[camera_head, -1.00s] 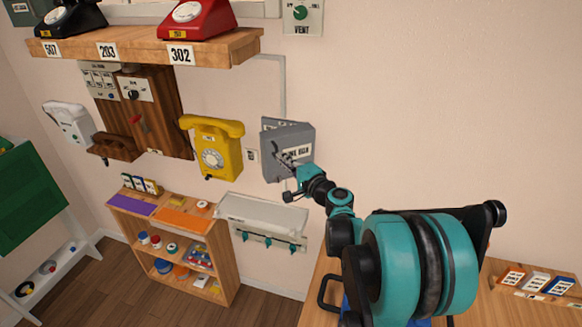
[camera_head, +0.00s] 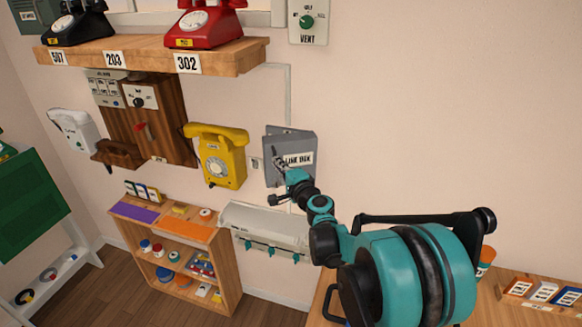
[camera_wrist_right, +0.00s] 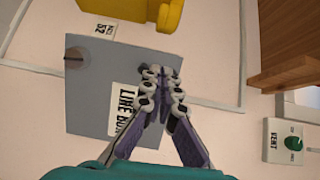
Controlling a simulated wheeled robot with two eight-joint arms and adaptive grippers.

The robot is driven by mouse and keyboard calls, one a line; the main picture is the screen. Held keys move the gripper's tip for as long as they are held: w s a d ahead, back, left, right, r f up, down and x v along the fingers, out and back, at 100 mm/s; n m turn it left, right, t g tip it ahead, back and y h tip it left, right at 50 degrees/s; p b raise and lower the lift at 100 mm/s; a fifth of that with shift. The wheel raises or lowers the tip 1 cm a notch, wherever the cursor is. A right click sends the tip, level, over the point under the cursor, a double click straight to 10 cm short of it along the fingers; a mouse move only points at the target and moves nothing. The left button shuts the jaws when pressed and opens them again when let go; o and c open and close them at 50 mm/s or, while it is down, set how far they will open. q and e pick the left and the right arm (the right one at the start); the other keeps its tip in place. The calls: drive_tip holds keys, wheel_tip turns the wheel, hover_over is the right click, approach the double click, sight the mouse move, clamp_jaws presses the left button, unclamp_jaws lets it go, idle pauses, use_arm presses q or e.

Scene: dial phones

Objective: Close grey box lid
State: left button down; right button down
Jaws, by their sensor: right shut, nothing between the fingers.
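The grey box (camera_head: 271,137) is mounted on the wall to the right of the yellow phone. Its lid (camera_head: 306,142), labelled LINE BOX, looks partly open, standing at an angle to the box body. In the right wrist view the grey lid (camera_wrist_right: 95,115) fills the left and middle, with a round dark-slotted fitting near one corner. My right gripper (camera_head: 278,156) is in front of the lid, left of its label. It also shows in the wrist view (camera_wrist_right: 163,84), with its fingertips together and empty, covering part of the label. Contact with the lid cannot be told. My left gripper is out of view.
The yellow phone (camera_head: 221,158) hangs close to the left of the box. A white tray with teal hooks (camera_head: 262,224) is below it. A wooden shelf with phones (camera_head: 130,55) juts out above left. The wall to the right is bare.

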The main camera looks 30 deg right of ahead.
drive_tip(key=w+a, duration=0.1)
drive_tip(key=w, duration=0.9)
drive_tip(key=shift+w+a+b, duration=0.3)
drive_tip(key=shift+w+b, duration=0.05)
drive_tip(key=shift+w, duration=0.05)
drive_tip(key=shift+a, duration=0.1)
